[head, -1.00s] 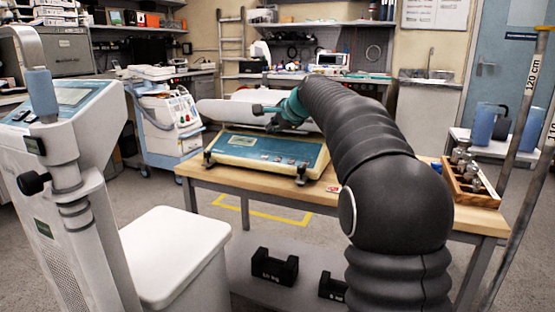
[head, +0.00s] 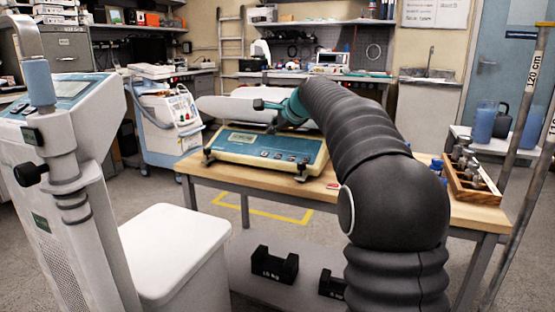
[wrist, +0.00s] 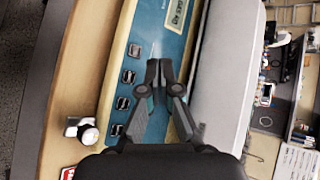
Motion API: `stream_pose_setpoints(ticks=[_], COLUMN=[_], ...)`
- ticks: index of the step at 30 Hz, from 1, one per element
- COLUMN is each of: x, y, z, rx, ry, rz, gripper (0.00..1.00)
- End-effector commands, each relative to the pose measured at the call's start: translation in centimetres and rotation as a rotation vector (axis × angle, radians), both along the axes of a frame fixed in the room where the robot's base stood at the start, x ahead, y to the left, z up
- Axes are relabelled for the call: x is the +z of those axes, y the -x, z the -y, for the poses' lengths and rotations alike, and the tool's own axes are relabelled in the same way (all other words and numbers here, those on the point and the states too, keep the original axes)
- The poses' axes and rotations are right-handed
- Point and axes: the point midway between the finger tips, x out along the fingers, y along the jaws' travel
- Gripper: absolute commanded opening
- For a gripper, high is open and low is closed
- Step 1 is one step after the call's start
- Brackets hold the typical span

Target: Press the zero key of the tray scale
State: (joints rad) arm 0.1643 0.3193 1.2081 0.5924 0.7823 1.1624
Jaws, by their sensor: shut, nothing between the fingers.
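The tray scale (head: 233,149) stands on the wooden table, with a blue front panel, a display and a white tray (head: 228,107) on top. In the wrist view its panel (wrist: 160,45) shows the display (wrist: 180,15) and a row of dark square keys (wrist: 128,77). Their labels are too small to read, so I cannot tell which is the zero key. My gripper (wrist: 158,68) is shut and empty, with its fingertips over the blue panel beside the keys. I cannot tell whether they touch it. In the head view my arm partly hides the scale's right side.
A small red card (head: 333,185) lies near the scale's foot. A white pole-mounted unit (head: 75,130) stands at the left.

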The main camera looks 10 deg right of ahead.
Motion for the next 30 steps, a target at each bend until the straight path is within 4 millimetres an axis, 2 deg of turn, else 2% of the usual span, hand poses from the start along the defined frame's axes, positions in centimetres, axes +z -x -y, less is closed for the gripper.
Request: stream_pose_setpoints(ticks=[1,9,16,30], x=[-0.9,-4.1,-6.2,-6.8], y=[-0.2,-1.2,-2.0,-2.3], z=[0.1,0.9,1.5,1.7], rx=[0.000,0.000,0.000,0.000], ry=[0.000,-0.001,0.000,0.000], rz=[0.000,-0.001,-0.001,0.000], gripper=[0.00,0.00,0.00,0.00])
